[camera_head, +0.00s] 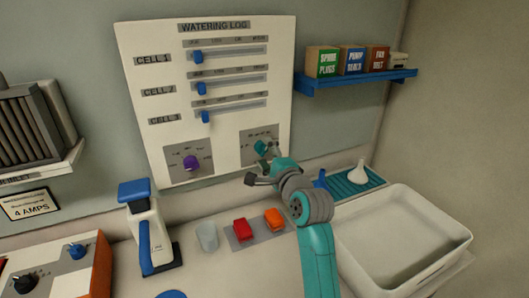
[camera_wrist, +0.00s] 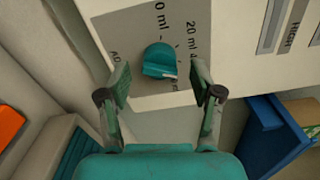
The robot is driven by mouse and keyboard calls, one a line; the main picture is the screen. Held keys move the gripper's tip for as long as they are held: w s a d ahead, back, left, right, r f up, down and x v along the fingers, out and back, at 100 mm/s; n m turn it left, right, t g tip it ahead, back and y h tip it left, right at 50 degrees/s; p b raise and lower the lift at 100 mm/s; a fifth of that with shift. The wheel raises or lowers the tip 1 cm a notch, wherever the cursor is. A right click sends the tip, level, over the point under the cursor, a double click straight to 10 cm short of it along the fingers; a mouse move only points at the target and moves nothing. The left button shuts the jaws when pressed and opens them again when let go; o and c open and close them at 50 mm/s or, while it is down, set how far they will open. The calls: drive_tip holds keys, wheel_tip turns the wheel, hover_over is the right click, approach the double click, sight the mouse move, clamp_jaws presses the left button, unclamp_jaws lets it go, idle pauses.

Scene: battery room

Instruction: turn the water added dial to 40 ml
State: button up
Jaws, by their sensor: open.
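The teal water added dial (camera_head: 262,146) sits on a grey plate at the lower right of the white watering log board (camera_head: 214,60). In the wrist view the dial (camera_wrist: 160,60) lies at upper middle, with "0 ml" and "20 ml" printed above and to its right; other marks are partly cut off or too small to read. A pale line shows on the knob's lower right. My gripper (camera_head: 263,173) is in front of the board near the dial. In the wrist view its fingers (camera_wrist: 162,92) are apart, with nothing between them, the dial just beyond their tips.
A purple dial (camera_head: 191,162) and three blue sliders (camera_head: 198,57) are on the same board. A blue shelf (camera_head: 357,80) with small boxes is at right. A white basin (camera_head: 400,240), a cup (camera_head: 207,237) and red and orange blocks (camera_head: 243,229) stand below.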

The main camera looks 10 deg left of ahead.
drive_tip(key=v, duration=1)
drive_tip(key=shift+s+d, duration=0.15)
drive_tip(key=shift+d, duration=0.05)
